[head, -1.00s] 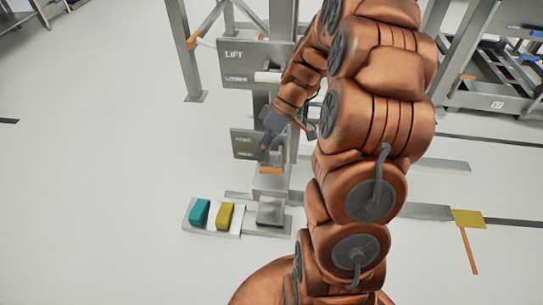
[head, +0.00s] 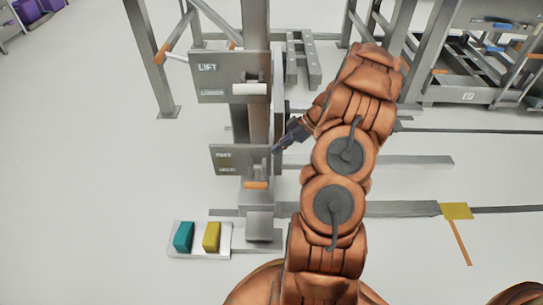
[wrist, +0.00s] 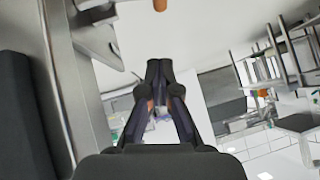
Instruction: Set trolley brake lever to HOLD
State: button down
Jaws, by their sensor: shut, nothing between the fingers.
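The lower grey panel (head: 226,161) on the post carries small lettering too blurred to read surely. A lever with an orange handle (head: 256,185) hangs at its lower right, with the handle at about the panel's bottom edge. My gripper (head: 276,150) is at the right edge of this panel, above and to the right of the handle, apart from it. In the wrist view my gripper (wrist: 158,68) has its fingers drawn together with nothing between them. The wrist view does not clearly show the lever.
Above is the LIFT panel (head: 208,84) with a white handle (head: 249,89). A teal block (head: 183,237) and a yellow block (head: 211,236) stand on a low plate left of the post's foot. Metal frames stand at the right. The floor at left is clear.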

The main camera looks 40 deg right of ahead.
jog(key=b, duration=0.2)
send_near(249, 183)
jog(key=w+a, duration=0.2)
jog(key=shift+s+a+f+b, duration=0.1)
jog(key=shift+f+b, duration=0.1)
jog(key=shift+f, duration=0.45)
jog(key=shift+s+a+f+b, duration=0.1)
jog(key=shift+f+b, duration=0.1)
jog(key=shift+f, duration=0.4)
jog(key=shift+s+a+f+b, duration=0.1)
jog(key=shift+f+b, duration=0.05)
jog(key=shift+b, duration=0.25)
